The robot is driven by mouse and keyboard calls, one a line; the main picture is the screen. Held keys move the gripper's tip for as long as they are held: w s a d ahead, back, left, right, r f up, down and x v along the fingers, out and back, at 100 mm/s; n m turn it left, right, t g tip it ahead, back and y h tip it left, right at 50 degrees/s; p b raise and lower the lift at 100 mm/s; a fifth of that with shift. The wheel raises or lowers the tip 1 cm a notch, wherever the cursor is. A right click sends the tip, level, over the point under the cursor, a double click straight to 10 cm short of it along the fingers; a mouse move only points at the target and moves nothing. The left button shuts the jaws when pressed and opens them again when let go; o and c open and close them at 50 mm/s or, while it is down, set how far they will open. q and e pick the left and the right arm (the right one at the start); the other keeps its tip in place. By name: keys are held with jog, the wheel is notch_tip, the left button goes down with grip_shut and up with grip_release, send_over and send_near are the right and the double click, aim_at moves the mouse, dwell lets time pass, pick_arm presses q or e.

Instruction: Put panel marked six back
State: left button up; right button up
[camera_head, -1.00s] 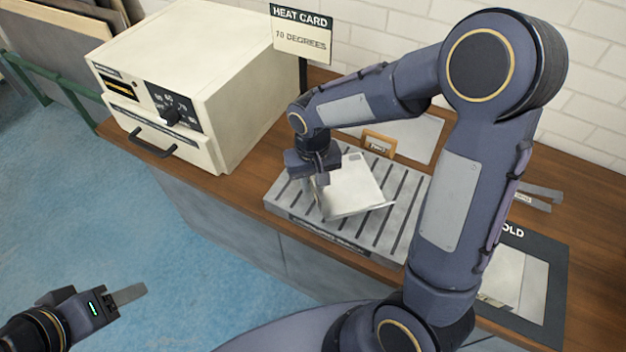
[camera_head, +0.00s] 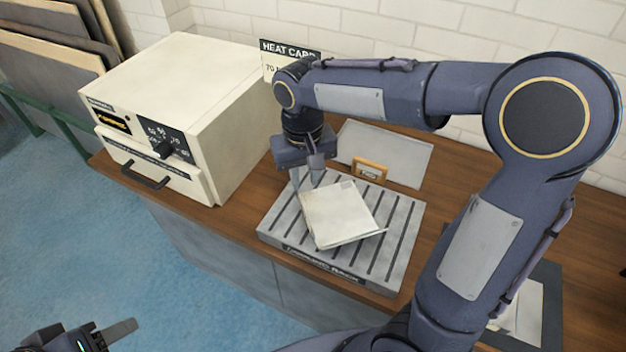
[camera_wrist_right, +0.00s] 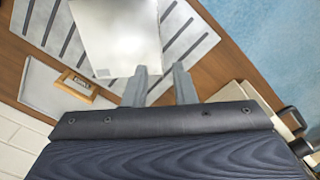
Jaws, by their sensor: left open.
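A pale panel (camera_head: 338,212) lies tilted on the grey slotted rack (camera_head: 398,232); I can read no number on it. It also shows in the right wrist view (camera_wrist_right: 118,35), beyond the fingertips. My right gripper (camera_head: 312,182) is over the rack at the panel's back left edge. My left gripper (camera_head: 122,330) is open and empty at the lower left, away from the counter.
A cream oven (camera_head: 235,110) with a dial and drawer handle stands left of the rack. A small wooden framed tag (camera_head: 369,170) and a grey plate (camera_head: 405,158) are behind it. A heat card sign (camera_head: 290,50) is partly hidden. A dark-bordered mat (camera_head: 548,300) lies right, behind my arm.

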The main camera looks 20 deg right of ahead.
jog(key=s+d+t+y, duration=0.3)
jog(key=s+t, duration=0.2)
jog(key=s, duration=1.2)
jog(key=shift+s+d+r+m+t+y, duration=0.15)
jog(key=shift+s+r+m+t+y, duration=0.15)
jog(key=shift+s+m+y, duration=0.1)
